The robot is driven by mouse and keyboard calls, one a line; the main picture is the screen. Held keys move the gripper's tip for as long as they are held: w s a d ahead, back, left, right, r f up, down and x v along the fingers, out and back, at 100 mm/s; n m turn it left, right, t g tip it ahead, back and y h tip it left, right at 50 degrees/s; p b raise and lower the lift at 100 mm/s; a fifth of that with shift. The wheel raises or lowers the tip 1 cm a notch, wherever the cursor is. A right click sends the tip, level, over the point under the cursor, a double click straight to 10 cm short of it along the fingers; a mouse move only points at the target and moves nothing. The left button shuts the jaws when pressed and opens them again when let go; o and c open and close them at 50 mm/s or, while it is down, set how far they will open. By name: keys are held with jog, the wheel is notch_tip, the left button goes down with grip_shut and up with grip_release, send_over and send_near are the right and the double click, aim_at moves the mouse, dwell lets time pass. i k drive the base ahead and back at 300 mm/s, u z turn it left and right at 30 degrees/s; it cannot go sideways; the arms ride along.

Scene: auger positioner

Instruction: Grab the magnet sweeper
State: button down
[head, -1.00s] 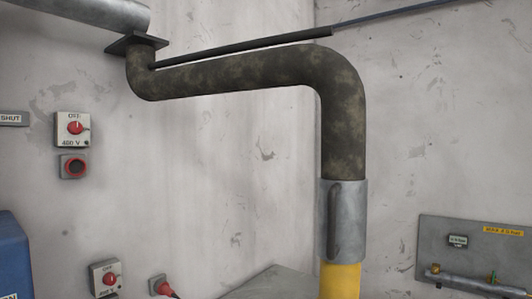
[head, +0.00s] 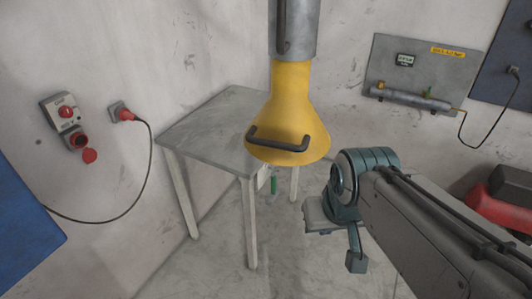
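I cannot make out a magnet sweeper for certain in the head view. A small green upright piece (head: 273,185) shows below the yellow hood, by the near edge of the grey table; most of it is hidden or too small to tell what it is. My arm reaches in from the right. Its end, with my gripper (head: 335,228), hangs low to the right of the table and the green piece, apart from both. The fingers are not clear, and I see nothing held.
A yellow extraction hood (head: 285,105) with a dark handle hangs over the grey table (head: 215,125). Red sockets (head: 75,130) and a black cable are on the left wall. A gauge panel (head: 420,70) is on the right wall. A red case (head: 500,205) stands at right.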

aim_at(274, 184)
jog(key=z, duration=1.1)
jog(key=i, duration=2.45)
jog(key=u, duration=3.55)
